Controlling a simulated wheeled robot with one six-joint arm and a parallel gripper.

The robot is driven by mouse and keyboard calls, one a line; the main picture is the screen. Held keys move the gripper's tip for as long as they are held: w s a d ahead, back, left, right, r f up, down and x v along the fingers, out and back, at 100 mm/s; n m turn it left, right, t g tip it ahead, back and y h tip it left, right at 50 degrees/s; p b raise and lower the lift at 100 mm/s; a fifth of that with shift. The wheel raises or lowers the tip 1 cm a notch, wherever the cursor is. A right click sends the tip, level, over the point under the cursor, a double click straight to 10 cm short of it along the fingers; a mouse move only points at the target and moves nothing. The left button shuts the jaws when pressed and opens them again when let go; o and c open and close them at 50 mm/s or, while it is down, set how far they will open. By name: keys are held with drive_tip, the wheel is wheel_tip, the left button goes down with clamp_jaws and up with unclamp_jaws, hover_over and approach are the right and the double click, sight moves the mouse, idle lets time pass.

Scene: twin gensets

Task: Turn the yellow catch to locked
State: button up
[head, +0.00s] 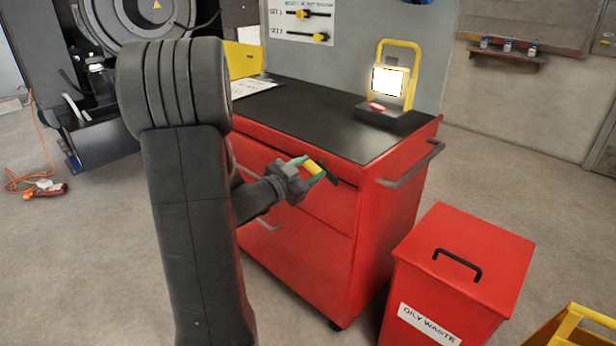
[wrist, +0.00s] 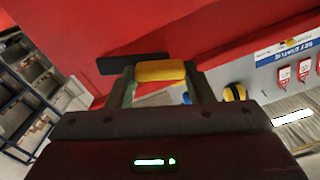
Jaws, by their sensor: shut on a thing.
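The yellow catch (head: 315,167) is at the upper front of the red cabinet (head: 330,215), below its black top. In the wrist view the catch (wrist: 160,70) is a short yellow bar between my two fingers. My gripper (wrist: 160,80) is shut on it; the gripper also shows in the head view (head: 312,171). A dark flat bar (wrist: 133,63) lies just beyond the catch, against the red face. I cannot tell how the catch is turned relative to any locked mark.
A lit yellow work lamp (head: 391,80) stands on the cabinet top. A grey side handle (head: 412,165) sticks out at the cabinet's right. A red oily waste bin (head: 465,255) stands right of the cabinet. Bare floor (head: 520,165) lies behind the bin.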

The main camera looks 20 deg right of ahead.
drive_tip(key=m+b, duration=0.4)
drive_tip(key=m, duration=0.1)
drive_tip(key=m+b, duration=0.2)
drive_tip(key=shift+s+f, duration=0.1)
drive_tip(key=shift+f, duration=0.2)
drive_tip(key=m+b, duration=0.2)
drive_tip(key=m, duration=0.1)
drive_tip(key=shift+m+b, duration=1.5)
drive_tip(key=shift+m, duration=0.4)
drive_tip(key=o, duration=1.4)
drive_tip(key=shift+r, duration=0.1)
drive_tip(key=p+v, duration=0.3)
drive_tip(key=v, duration=1)
drive_tip(key=shift+s+a, duration=0.25)
drive_tip(key=shift+a, duration=0.1)
drive_tip(key=shift+d, duration=0.15)
